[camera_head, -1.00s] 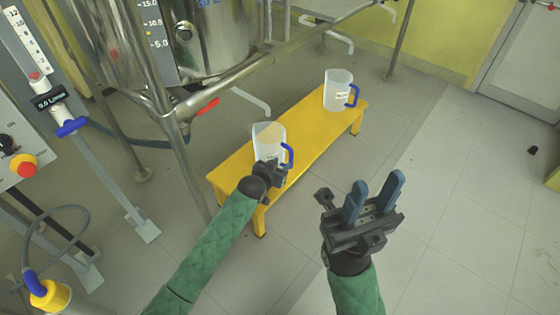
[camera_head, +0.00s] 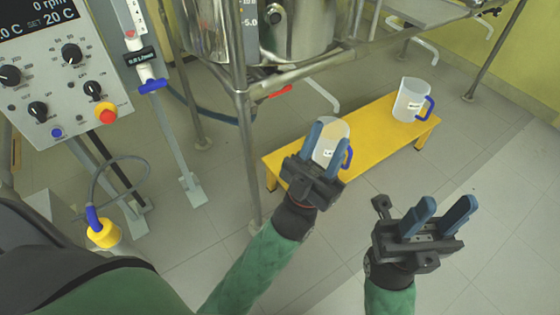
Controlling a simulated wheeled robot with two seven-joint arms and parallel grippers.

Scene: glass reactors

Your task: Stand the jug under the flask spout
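A clear jug (camera_head: 328,150) with a blue handle stands upright near the left end of the yellow bench (camera_head: 372,138). A bent grey spout pipe (camera_head: 323,92) comes down just behind its top; I cannot tell if its end is directly over the jug. A second similar jug (camera_head: 410,99) stands at the bench's right end. My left gripper (camera_head: 322,146) is open, fingers pointing up, in front of the first jug and hiding part of it. Its fingers appear empty. My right gripper (camera_head: 447,208) is open and empty, right of the bench and apart from both jugs.
A steel vessel (camera_head: 215,25) on a pipe frame stands behind the bench, with a red lever (camera_head: 280,91). The floor right of the bench is clear.

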